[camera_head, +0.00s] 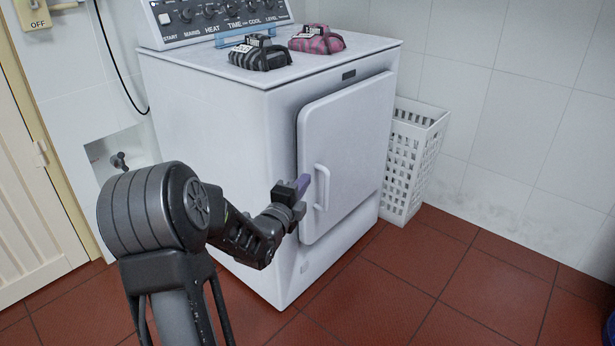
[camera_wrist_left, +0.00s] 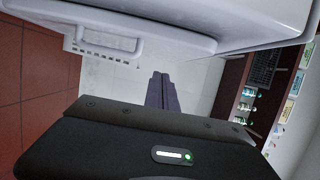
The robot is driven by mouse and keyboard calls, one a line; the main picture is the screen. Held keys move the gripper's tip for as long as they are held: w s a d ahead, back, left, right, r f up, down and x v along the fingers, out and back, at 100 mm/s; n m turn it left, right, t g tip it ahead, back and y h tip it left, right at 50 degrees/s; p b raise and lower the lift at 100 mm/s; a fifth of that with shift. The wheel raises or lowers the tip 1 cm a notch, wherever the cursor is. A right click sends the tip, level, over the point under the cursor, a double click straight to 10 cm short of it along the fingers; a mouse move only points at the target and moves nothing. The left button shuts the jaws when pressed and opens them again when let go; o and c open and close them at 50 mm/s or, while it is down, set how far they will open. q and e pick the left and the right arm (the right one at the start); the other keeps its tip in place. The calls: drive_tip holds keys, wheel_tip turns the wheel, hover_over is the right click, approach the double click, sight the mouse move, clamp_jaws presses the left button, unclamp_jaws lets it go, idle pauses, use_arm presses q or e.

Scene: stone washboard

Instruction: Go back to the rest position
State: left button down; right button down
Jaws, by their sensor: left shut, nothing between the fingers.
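My left gripper (camera_head: 303,184) is in front of the white dryer (camera_head: 205,125), close to the handle (camera_head: 322,187) of its door (camera_head: 345,150). Its purple fingers are shut with nothing between them. In the left wrist view the shut fingers (camera_wrist_left: 161,90) point away from the camera, and the dryer door (camera_wrist_left: 150,20) spans the top of the picture. The door looks shut in the head view. I cannot tell whether the fingertips touch the handle. My right gripper is in neither view.
A black striped bundle (camera_head: 260,55) and a pink striped bundle (camera_head: 317,40) sit on the dryer top. A white basket (camera_head: 413,150) stands right of the dryer. Shelves with small items (camera_wrist_left: 262,85) show at right in the wrist view.

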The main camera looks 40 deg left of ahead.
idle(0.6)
use_arm(q)
drive_tip(key=s+d+f+n+g+h, duration=0.25)
drive_tip(key=d+f+n, duration=0.3)
drive_tip(key=f, duration=0.35)
drive_tip(key=s+d+f+n+g+h, duration=0.1)
drive_tip(key=d+f+n+g, duration=0.2)
drive_tip(key=d+f+n, duration=0.45)
drive_tip(key=s+d+f+n+g+h, duration=0.1)
drive_tip(key=d+f+n+g+h, duration=0.3)
drive_tip(key=f, duration=0.7)
drive_tip(key=s+d+f+g+h, duration=0.15)
drive_tip(key=s+d+f, duration=0.25)
drive_tip(key=s+d, duration=0.4)
drive_tip(key=s+d+f+g, duration=0.3)
drive_tip(key=s+d+f, duration=0.15)
drive_tip(key=d, duration=0.55)
drive_tip(key=s+d+f+g+h, duration=0.15)
drive_tip(key=s+d+f, duration=0.25)
drive_tip(key=s+d, duration=0.4)
wheel_tip(320, 180, up, 27)
drive_tip(key=d+m+p, duration=0.1)
drive_tip(key=d+p, duration=0.1)
drive_tip(key=p, duration=2.5)
drive_tip(key=shift+s+d+f+g, duration=0.15)
drive_tip(key=shift+s+d+g, duration=0.2)
drive_tip(key=shift+s+d, duration=0.1)
